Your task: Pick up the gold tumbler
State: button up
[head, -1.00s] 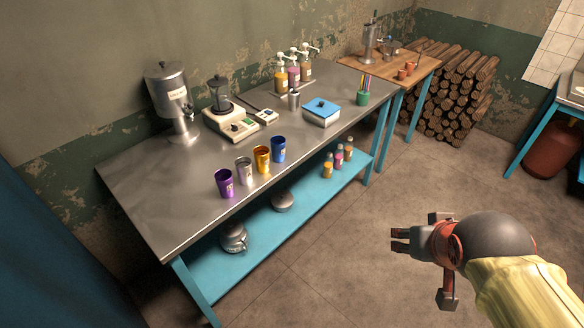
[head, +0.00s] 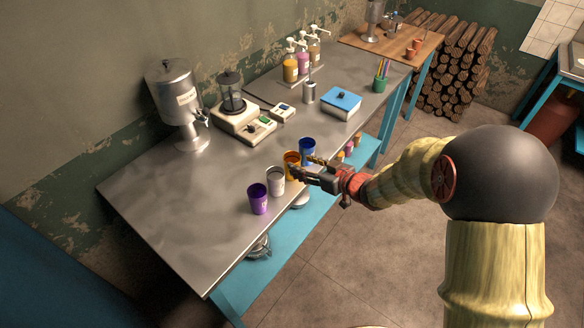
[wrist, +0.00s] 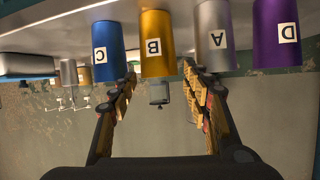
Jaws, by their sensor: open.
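The gold tumbler (head: 291,157) stands upright on the metal table, in a row between the silver tumbler (head: 276,182) and the blue tumbler (head: 307,150). A purple tumbler (head: 258,199) ends the row. My gripper (head: 301,167) is open and empty, pointing at the gold tumbler from the table's front side and partly covering it. In the wrist view, which is upside down, the gold tumbler (wrist: 157,35) with label B is centred in the gap between the fingertips. The blue tumbler (wrist: 108,52) and silver tumbler (wrist: 214,40) lie just outside the fingers. I cannot tell whether the fingers touch anything.
Behind the row are a scale-like device (head: 253,128), a blue-lidded box (head: 341,103) and a metal dispenser (head: 177,107). Pump bottles (head: 301,62) stand further back. A blue lower shelf (head: 284,238) holds more items. The table's left part is clear.

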aim_at(287, 159)
jog(key=b+x, duration=0.3)
jog(key=x, duration=0.4)
jog(key=shift+d+f, duration=0.15)
jog(key=shift+f, duration=0.05)
jog(key=shift+c, duration=0.5)
jog(key=c, duration=0.7)
jog(key=shift+r, duration=0.1)
jog(key=shift+c, duration=0.2)
